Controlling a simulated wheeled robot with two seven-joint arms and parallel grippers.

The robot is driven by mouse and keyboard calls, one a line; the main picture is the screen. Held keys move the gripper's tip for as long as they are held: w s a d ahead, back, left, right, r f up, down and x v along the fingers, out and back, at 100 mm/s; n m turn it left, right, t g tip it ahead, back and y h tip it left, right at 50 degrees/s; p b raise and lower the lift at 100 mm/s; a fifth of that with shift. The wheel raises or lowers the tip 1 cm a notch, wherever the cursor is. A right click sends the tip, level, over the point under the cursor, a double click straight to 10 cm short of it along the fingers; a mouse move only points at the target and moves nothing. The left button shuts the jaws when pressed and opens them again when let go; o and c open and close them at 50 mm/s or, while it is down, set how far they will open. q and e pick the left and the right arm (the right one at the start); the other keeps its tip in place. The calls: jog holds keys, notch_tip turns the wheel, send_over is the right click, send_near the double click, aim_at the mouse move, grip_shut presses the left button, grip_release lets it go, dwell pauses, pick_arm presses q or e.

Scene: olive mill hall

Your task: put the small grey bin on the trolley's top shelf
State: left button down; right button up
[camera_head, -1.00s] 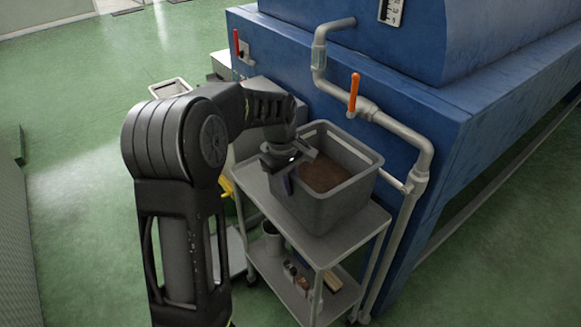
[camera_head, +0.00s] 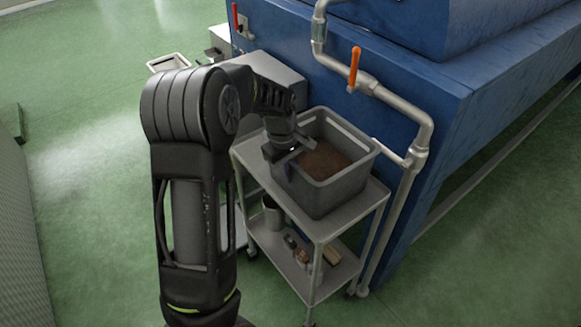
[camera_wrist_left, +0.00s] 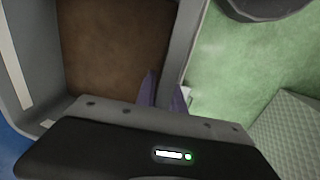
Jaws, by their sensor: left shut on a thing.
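The small grey bin (camera_head: 345,190) is upright on the trolley's top shelf (camera_head: 352,213), with brown material inside. Its base looks to be on the shelf; a tiny gap cannot be ruled out. My left gripper (camera_head: 287,166) is shut on the bin's near left wall at the rim. In the left wrist view the purple fingertips (camera_wrist_left: 162,92) straddle the grey bin wall (camera_wrist_left: 184,40), with the brown contents to one side and green floor to the other. My right gripper is not in view.
A large blue machine (camera_head: 440,130) stands close behind the trolley, with a grey pipe (camera_head: 395,118) and an orange-handled valve (camera_head: 354,68). The lower shelf (camera_head: 335,275) holds a grey cup (camera_head: 272,214) and small items.

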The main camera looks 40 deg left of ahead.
pick_arm(q)
jog(key=c, duration=1.8)
grip_release()
jog(key=shift+s+f, duration=0.1)
jog(key=shift+f, duration=0.05)
jog(key=o, duration=0.4)
jog(key=shift+c, duration=0.2)
jog(key=shift+r, duration=0.2)
notch_tip(320, 180, up, 12)
jog(key=s+b, duration=0.1)
jog(key=shift+s+a+f, duration=0.15)
jog(key=shift+s+a, duration=0.1)
jog(key=shift+s, duration=0.05)
